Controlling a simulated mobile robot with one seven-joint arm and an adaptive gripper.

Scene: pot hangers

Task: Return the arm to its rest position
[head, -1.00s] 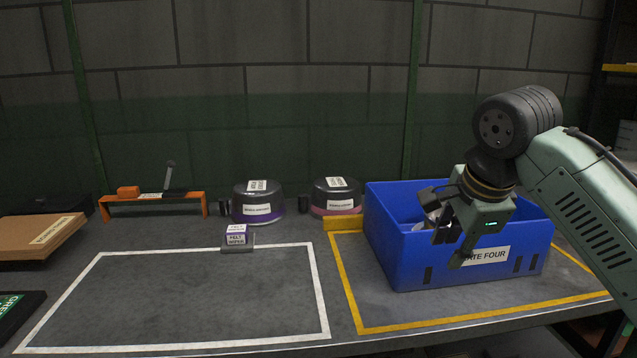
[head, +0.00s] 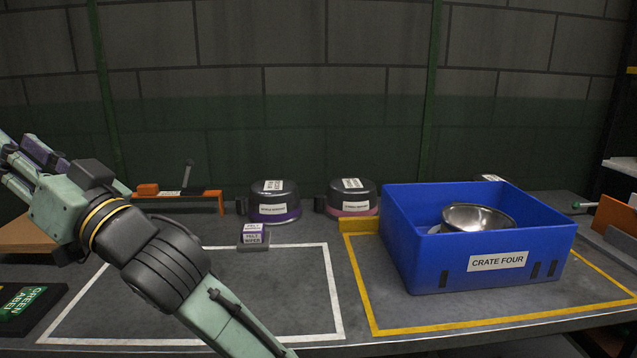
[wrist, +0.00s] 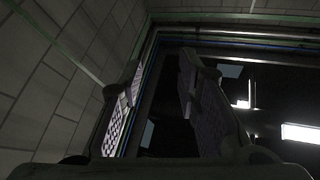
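My gripper (head: 14,162) is at the far left edge of the head view, raised above the left end of the bench, with its tips at or past the picture's edge. My arm reaches up to it from the bottom of the head view, in front of the white-outlined area. In the wrist view my gripper (wrist: 161,72) has its two fingers apart with nothing between them. The wrist camera faces the upper wall and the dark ceiling with lights. The gripper touches nothing that I can see.
A blue crate (head: 428,262) labelled CRATE FOUR stands inside the yellow outline, with a shiny metal bowl (head: 480,216) in it. Two dark lidded pots (head: 275,201) (head: 353,197), an orange stand (head: 210,194) and a small labelled box (head: 252,235) sit behind the white outline.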

